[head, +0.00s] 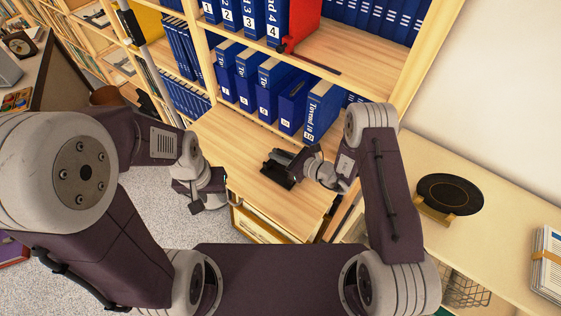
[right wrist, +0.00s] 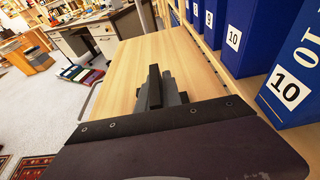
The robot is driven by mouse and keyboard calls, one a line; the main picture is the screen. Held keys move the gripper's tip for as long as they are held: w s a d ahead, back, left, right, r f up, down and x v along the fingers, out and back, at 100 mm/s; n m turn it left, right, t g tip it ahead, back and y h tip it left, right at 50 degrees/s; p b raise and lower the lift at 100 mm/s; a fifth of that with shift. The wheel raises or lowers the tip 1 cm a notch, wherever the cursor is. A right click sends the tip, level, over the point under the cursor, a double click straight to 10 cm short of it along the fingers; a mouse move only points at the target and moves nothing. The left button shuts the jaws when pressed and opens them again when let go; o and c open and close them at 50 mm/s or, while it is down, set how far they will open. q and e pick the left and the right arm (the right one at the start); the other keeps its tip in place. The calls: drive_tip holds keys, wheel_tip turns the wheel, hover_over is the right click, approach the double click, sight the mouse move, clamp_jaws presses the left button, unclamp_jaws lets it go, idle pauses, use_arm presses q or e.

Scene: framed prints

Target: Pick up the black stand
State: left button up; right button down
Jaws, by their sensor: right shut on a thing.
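The black stand (head: 277,176) is at the pale wooden shelf surface, in front of the row of blue binders. My right gripper (head: 299,165) reaches it from the right and is shut on it. In the right wrist view, a dark upright piece (right wrist: 154,88) shows between the grey fingers, above the wood. I cannot tell whether the stand touches the surface; its far side and underside are hidden. My left gripper (head: 203,198) hangs left of the shelf edge, over the carpet, apart from the stand. Its jaw opening is not clear.
Blue numbered binders (head: 278,93) line the shelf behind the stand. A red binder (head: 304,22) stands on the shelf above. A black round plate on a wooden holder (head: 449,194) stands on the cream top at right. Bare wood (head: 235,135) lies left of the stand.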

wheel_tip(320, 180, up, 10)
drive_tip(key=shift+r+p, duration=0.1)
drive_tip(key=shift+p, duration=0.2)
